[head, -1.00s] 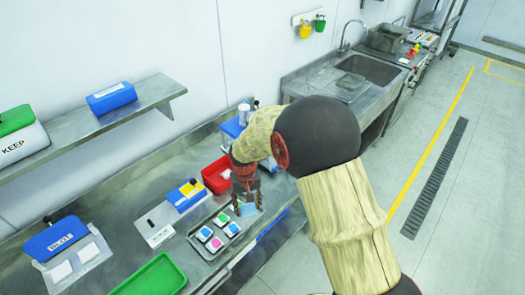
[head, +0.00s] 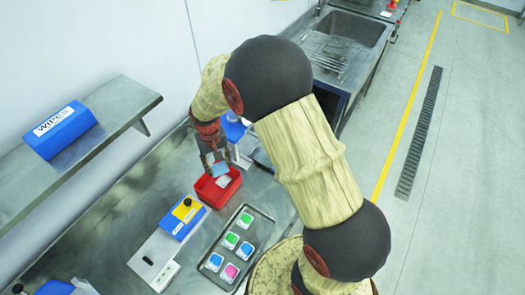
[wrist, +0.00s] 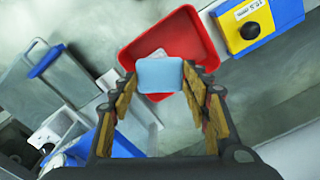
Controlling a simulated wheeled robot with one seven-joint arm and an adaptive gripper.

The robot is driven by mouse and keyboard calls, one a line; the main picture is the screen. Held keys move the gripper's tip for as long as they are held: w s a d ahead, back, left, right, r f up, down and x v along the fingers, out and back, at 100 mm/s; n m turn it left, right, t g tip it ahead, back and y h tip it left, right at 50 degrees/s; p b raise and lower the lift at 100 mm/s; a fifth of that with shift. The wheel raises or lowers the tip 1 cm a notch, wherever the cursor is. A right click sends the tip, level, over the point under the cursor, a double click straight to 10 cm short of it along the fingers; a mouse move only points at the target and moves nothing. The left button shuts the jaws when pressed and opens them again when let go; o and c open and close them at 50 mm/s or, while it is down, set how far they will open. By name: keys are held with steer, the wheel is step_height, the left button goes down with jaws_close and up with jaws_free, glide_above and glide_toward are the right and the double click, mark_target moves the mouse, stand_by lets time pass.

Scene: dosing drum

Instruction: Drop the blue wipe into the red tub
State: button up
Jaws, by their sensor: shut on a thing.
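My gripper (head: 215,163) is shut on a light blue wipe (wrist: 160,75), a small flat square held between the fingertips. In the head view the blue wipe (head: 219,170) shows over the red tub (head: 229,190). In the wrist view the wipe overlaps the near part of the red tub (wrist: 197,35) and hides some of its inside. A pale piece shows inside the tub behind the wipe. The exact height of the wipe over the tub is hard to tell.
A metal tray (head: 259,229) with several coloured square pieces lies just in front of the tub. A blue and yellow box (head: 183,215) stands to its left. A blue-lidded clear container (wrist: 47,62) is near the gripper. A wall shelf (head: 105,125) overhangs at left.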

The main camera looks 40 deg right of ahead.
steer(key=shift+f+b, duration=1.7)
steer(key=shift+f, duration=1.1)
steer(key=o, duration=1.6)
steer(key=shift+c, duration=0.2)
steer(key=shift+o, duration=0.4)
steer(key=shift+r, duration=0.1)
step_height(320, 180, up, 12)
steer(key=shift+f, duration=0.1)
